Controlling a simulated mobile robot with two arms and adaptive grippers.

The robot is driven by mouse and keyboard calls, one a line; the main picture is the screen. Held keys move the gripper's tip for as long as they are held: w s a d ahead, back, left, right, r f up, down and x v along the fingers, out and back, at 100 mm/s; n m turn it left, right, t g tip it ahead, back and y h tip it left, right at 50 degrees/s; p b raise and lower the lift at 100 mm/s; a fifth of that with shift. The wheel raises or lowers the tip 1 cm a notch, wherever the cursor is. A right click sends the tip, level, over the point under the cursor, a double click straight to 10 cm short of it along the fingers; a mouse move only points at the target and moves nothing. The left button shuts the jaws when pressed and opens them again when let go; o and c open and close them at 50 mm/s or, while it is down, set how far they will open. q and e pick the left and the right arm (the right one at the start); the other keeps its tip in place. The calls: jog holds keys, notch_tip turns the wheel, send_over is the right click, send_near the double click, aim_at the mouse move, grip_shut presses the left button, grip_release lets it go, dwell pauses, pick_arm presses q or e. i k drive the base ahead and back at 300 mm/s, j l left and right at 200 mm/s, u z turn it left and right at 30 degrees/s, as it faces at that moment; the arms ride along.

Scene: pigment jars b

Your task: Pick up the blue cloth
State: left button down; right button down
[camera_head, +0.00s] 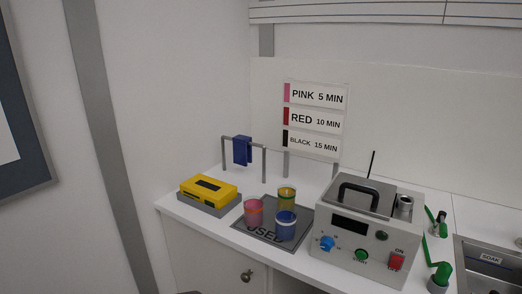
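The blue cloth (241,150) hangs folded over the bar of a small grey rail (257,149) at the back left of the white counter. Its top is draped over the bar and its lower end hangs free above the counter.
A yellow box on a grey base (208,190) sits in front of the rail. Several coloured jars, including a pink one (253,211), stand on a dark mat (243,232). A grey machine (366,233) and a sink (485,255) are to the right.

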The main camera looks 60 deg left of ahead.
aim_at(243, 151)
jog(key=u, duration=2.1)
jog(key=i+j+z, duration=0.35)
jog(key=i, duration=0.15)
jog(key=i+j+z, duration=0.35)
jog(key=i+j, duration=0.05)
